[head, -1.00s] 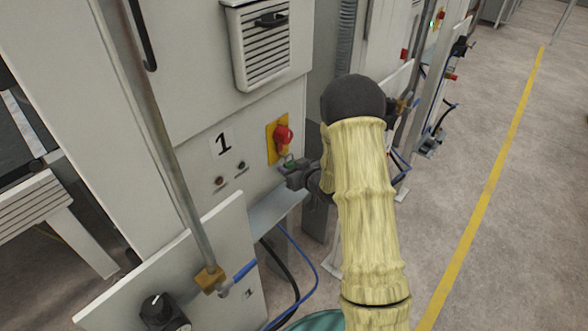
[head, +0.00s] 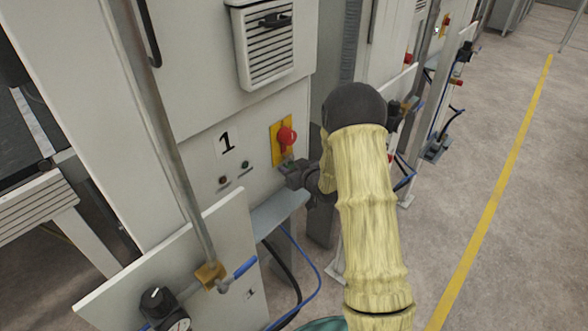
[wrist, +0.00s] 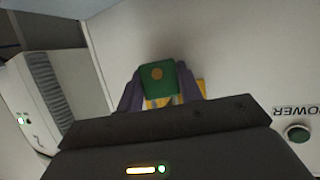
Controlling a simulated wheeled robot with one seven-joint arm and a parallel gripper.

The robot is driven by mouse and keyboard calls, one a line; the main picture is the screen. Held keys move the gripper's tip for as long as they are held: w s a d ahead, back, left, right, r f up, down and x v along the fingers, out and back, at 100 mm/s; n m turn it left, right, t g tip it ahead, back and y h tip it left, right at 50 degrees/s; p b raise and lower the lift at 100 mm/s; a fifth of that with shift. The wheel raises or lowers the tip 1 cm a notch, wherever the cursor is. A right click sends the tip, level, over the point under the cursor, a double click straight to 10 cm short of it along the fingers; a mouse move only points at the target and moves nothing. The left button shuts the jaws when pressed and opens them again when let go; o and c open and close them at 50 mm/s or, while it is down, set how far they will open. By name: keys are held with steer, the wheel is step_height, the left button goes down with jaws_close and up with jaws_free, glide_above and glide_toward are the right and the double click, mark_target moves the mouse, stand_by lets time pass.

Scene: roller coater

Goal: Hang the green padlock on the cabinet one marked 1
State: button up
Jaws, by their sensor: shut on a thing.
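The green padlock (wrist: 158,80) is held between the two purple-grey fingertips of my gripper (wrist: 158,92) in the wrist view. Its shackle is mostly hidden. In the head view my gripper (head: 290,170) is at the front of the cabinet marked 1 (head: 200,158), just below the red knob (head: 287,136) on its yellow plate (head: 276,130). Part of the yellow plate shows behind the padlock in the wrist view (wrist: 201,88). I cannot tell whether the padlock touches the knob or plate.
A slatted vent box (head: 265,45) is above the knob. A vertical metal pipe (head: 165,130) and a front panel (head: 190,285) with a gauge stand at the left. Open floor (head: 480,200) lies to the right.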

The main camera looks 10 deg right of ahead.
steer(key=shift+a+f, duration=0.25)
steer(key=shift+a, duration=0.3)
steer(key=o, duration=1.1)
steer(key=shift+w+d, duration=0.1)
steer(key=shift+d, duration=0.05)
steer(key=shift+f, duration=0.1)
steer(key=shift+s+d+b, duration=0.2)
steer(key=shift+s+b, duration=0.35)
steer(key=d+b+v, duration=0.1)
steer(key=b+v, duration=0.2)
steer(key=v, duration=1.4)
steer(key=shift+w+r, duration=0.25)
steer(key=shift+w, duration=0.1)
